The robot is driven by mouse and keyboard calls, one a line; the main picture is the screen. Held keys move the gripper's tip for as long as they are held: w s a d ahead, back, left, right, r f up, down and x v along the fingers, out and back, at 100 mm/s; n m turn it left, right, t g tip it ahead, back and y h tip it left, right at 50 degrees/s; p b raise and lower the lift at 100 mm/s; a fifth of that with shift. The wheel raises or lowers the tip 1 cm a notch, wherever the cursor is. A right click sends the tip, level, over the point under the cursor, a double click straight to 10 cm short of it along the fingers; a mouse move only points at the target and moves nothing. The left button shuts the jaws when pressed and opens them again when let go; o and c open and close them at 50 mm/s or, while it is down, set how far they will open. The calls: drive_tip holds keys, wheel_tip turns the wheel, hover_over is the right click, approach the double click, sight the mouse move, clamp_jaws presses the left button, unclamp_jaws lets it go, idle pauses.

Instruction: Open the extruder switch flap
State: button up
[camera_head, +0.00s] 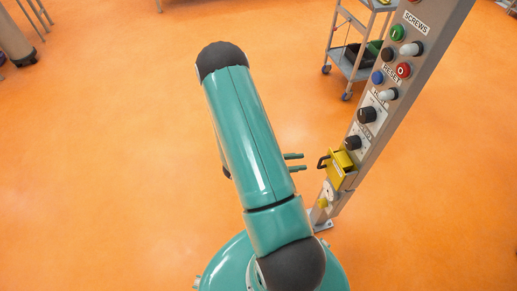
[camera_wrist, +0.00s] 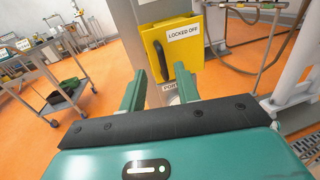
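The extruder switch flap is a yellow cover (camera_head: 341,166) low on the grey control column, with a black handle (camera_head: 323,161) sticking out to its left. In the wrist view the yellow flap (camera_wrist: 179,62) fills the upper middle, bears a "LOCKED OFF" label, and looks closed. Its black handle (camera_wrist: 162,62) appears between my two green fingers. My gripper (camera_head: 305,162) is open and empty, its fingers pointing at the handle with a small gap left. In the wrist view my gripper (camera_wrist: 160,72) has its fingertips apart, one on each side of the handle.
The control column (camera_head: 412,72) carries several knobs and buttons above the flap. Its foot plate (camera_head: 320,222) is on the orange floor. A grey trolley (camera_head: 351,57) stands behind; it also shows in the wrist view (camera_wrist: 45,75). Hoses hang at right there.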

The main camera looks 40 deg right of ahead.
drive_tip(key=v, duration=0.7)
drive_tip(key=w+a+r+m+t+y, duration=0.1)
drive_tip(key=a+r+m+y, duration=0.4)
drive_tip(key=r, duration=0.5)
drive_tip(key=shift+w+a+r, duration=0.25)
drive_tip(key=shift+w+r, duration=0.05)
drive_tip(key=shift+w, duration=0.3)
drive_tip(key=s+a+r+m+t+y, duration=0.1)
drive_tip(key=a+r+m+t+y, duration=0.4)
drive_tip(key=a+r+t+y, duration=0.4)
drive_tip(key=a+r+t, duration=0.6)
drive_tip(key=a+r, duration=0.4)
drive_tip(key=r, duration=0.3)
drive_tip(key=shift+t, duration=0.3)
drive_tip(key=shift+r, duration=0.15)
